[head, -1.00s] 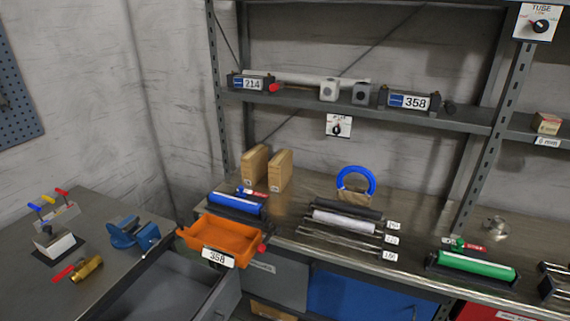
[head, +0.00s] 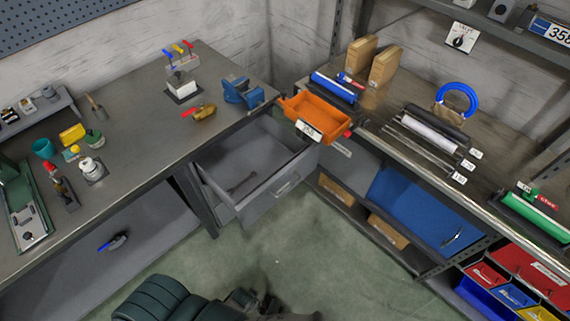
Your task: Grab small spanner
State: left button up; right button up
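A small dark spanner-like tool (head: 242,185) lies on the floor of the open grey drawer (head: 286,184) at the corner between the two benches. It is too small to make out its jaws or size. A dark ribbed arm of mine comes in at the bottom edge, with dark mechanical parts, apparently my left gripper (head: 262,303), at its right end. It is below and apart from the drawer. Its fingers cannot be made out. My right gripper is not in view.
An orange tray (head: 316,112) sits at the bench corner just above the drawer. A blue vise (head: 243,92) and a brass valve (head: 204,112) stand on the left bench (head: 140,124). Colored bins (head: 513,294) are at lower right. Green floor (head: 330,272) between is clear.

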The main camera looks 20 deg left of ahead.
aim_at(232, 190)
jog(key=k+l+u, duration=0.15)
jog(key=u, duration=1.1)
